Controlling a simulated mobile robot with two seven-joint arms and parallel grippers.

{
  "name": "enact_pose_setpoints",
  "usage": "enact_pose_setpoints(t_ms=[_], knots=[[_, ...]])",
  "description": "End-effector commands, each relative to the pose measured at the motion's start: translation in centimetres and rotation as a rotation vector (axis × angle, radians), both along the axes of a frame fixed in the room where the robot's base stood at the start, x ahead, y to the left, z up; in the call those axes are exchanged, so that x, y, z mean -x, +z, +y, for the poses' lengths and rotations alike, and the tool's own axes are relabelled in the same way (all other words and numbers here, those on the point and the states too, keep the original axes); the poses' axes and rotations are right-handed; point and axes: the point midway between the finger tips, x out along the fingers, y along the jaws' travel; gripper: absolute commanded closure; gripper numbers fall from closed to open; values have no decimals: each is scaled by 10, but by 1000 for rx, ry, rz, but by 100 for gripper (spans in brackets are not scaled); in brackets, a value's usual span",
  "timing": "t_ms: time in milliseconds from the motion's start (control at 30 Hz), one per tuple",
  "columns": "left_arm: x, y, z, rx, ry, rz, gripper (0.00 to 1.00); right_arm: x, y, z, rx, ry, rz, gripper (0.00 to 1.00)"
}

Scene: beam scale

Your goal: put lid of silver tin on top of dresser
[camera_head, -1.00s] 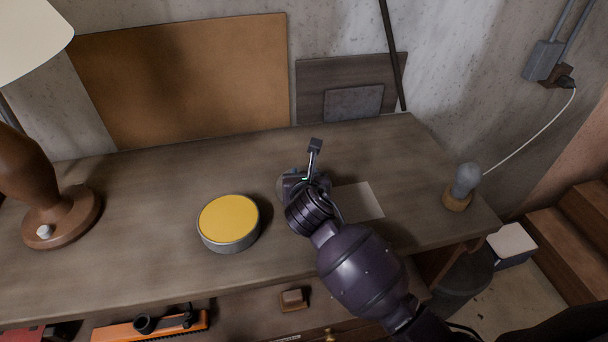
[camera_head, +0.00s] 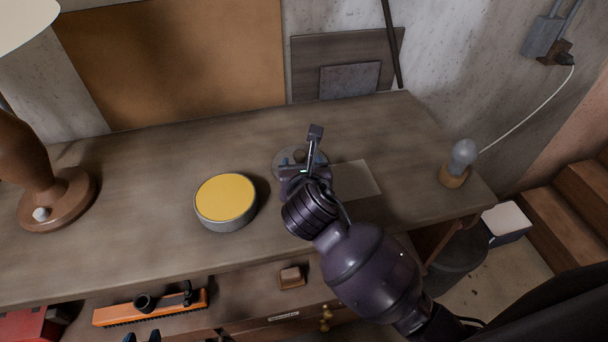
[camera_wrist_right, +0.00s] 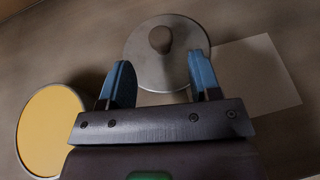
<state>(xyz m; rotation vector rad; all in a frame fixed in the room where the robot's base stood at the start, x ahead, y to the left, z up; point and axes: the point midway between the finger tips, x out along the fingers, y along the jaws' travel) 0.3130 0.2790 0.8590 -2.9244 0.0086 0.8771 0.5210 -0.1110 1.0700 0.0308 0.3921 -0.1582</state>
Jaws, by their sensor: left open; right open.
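The silver tin (camera_head: 225,222) stands on the wooden top (camera_head: 130,250) of the dresser, its round face yellow; it also shows in the right wrist view (camera_wrist_right: 50,130). A flat round silver lid with a knob (camera_wrist_right: 150,70) lies on the same top, right of the tin; in the head view it is partly hidden by my right gripper (camera_head: 300,163). In the right wrist view, my right gripper (camera_wrist_right: 159,75) is open and empty, its blue fingers pointing at the lid. Contact is not visible. My left gripper (camera_head: 146,337) shows only dark fingertips at the bottom edge, open.
A pale sheet (camera_head: 352,185) lies beside the lid. A lamp (camera_head: 55,200) stands left, a bulb on a wooden base (camera_head: 455,175) right. Below the top are an orange brush (camera_head: 150,307) and a small brown block (camera_head: 291,277). The top's back left is clear.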

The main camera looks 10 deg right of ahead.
Motion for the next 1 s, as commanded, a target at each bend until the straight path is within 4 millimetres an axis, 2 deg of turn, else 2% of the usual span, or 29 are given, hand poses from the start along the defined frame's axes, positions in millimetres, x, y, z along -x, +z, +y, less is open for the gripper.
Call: enact_pose_setpoints(t_ms=[100,333,1000], knots=[[0,0,0,0,0,-1,57,19,7,3,0,1,0,43],[-1,1,0,0,0,-3,57,40,17,6,0,0,0,43],[-2,1,0,0,0,-5,57,43,18,7,0,0,0,43]])
